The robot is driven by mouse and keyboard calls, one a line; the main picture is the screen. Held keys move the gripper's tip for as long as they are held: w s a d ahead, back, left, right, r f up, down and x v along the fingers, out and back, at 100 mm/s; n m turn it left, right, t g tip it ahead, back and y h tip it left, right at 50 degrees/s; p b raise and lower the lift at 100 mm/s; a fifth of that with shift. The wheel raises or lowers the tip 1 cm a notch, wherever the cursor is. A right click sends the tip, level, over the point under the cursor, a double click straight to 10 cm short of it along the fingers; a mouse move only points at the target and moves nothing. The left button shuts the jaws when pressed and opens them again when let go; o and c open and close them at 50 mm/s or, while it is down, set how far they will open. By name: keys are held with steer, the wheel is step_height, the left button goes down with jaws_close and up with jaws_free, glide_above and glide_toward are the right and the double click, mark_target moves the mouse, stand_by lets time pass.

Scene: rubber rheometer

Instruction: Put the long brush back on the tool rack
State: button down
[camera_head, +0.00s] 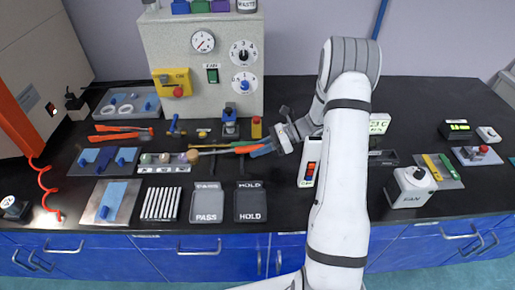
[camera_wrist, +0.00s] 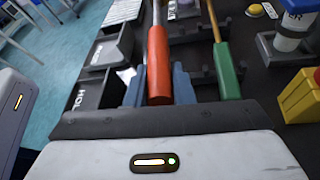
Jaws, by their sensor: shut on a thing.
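My gripper (camera_head: 262,149) is low over the middle of the bench. Its blue fingers (camera_wrist: 158,86) are shut on the orange handle of the long brush (camera_wrist: 158,58), one finger on each side. In the head view the brush (camera_head: 246,149) lies roughly level, with its shaft pointing left. Its far end is not clear. A green-handled tool (camera_wrist: 227,72) with a wooden shaft lies close beside it, right of it in the wrist view. A dark notched rack (camera_wrist: 204,76) shows under the handles, partly hidden by them. I cannot tell whether the brush touches the rack.
The PASS tray (camera_head: 207,216) and HOLD tray (camera_head: 250,216) stand in front. Orange tongs (camera_head: 122,137) lie at the left. A yellow block (camera_wrist: 300,97) and a white-and-blue bottle (camera_wrist: 292,25) stand close to the right of the gripper in the wrist view. A FAN box (camera_head: 411,186) stands right.

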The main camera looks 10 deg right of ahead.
mark_target(259, 166)
steer(key=shift+d, duration=0.15)
steer(key=shift+f+b, duration=1.65)
steer(key=shift+f, duration=1.2)
steer(key=shift+c, duration=1)
jaws_free()
steer(key=v, duration=0.8)
steer(key=shift+b, duration=0.35)
